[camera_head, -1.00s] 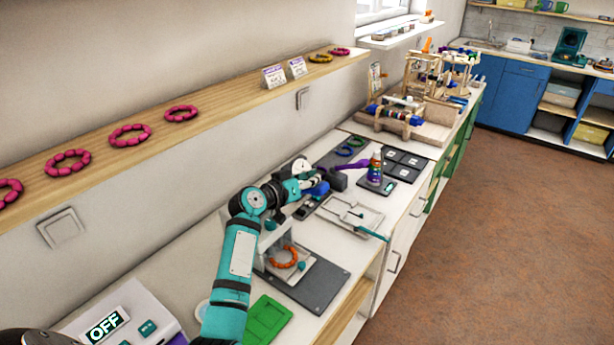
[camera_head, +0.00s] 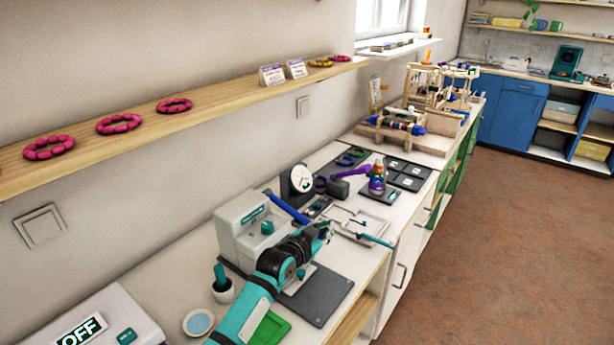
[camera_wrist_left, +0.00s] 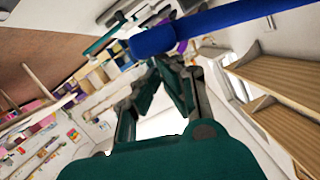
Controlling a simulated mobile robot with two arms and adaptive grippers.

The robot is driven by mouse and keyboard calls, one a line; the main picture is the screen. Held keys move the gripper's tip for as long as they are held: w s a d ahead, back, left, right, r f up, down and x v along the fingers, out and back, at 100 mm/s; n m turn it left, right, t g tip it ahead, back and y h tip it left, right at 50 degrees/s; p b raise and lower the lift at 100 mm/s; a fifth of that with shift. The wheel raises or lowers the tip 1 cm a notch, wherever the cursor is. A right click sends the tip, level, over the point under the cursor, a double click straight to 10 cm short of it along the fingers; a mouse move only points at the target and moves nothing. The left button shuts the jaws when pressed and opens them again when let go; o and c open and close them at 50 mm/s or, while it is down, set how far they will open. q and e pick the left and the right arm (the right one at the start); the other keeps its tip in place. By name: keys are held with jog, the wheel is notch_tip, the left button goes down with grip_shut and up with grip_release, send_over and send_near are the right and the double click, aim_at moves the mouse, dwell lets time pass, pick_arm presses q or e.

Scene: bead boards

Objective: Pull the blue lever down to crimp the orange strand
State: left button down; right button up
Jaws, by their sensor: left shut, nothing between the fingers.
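The blue lever (camera_head: 287,207) slants out from the top of the grey-white crimping machine (camera_head: 238,225), its free end toward the front right. It also crosses the top of the left wrist view (camera_wrist_left: 215,30), close beyond the fingers. My left gripper (camera_head: 325,231) is at the lever's free end, just in front of it and slightly lower; I cannot tell whether it touches. Its fingers (camera_wrist_left: 165,88) are shut and hold nothing. The orange strand is hidden behind my left arm. My right gripper is not in view.
A dark mat (camera_head: 320,299) lies in front of the machine. A round white dial (camera_head: 301,178), a purple hammer (camera_head: 345,183), a colourful bottle (camera_head: 377,178) and a white tray (camera_head: 362,222) stand beyond. A green tray (camera_head: 270,330) lies near my arm.

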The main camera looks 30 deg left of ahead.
pick_arm(q)
jog(key=shift+s+f, duration=0.1)
jog(key=shift+f, duration=0.4)
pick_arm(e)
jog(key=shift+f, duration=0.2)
pick_arm(q)
jog(key=shift+f, duration=0.15)
jog(key=r+p, duration=0.2)
jog(key=r, duration=0.1)
jog(key=r+p, duration=0.1)
jog(key=shift+d+r+p, duration=0.25)
jog(key=shift+r+p, duration=0.05)
jog(key=shift+p, duration=0.1)
jog(key=b+v, duration=0.1)
jog(key=v, duration=0.9)
jog(key=shift+d+b, duration=0.25)
jog(key=shift+b, duration=0.15)
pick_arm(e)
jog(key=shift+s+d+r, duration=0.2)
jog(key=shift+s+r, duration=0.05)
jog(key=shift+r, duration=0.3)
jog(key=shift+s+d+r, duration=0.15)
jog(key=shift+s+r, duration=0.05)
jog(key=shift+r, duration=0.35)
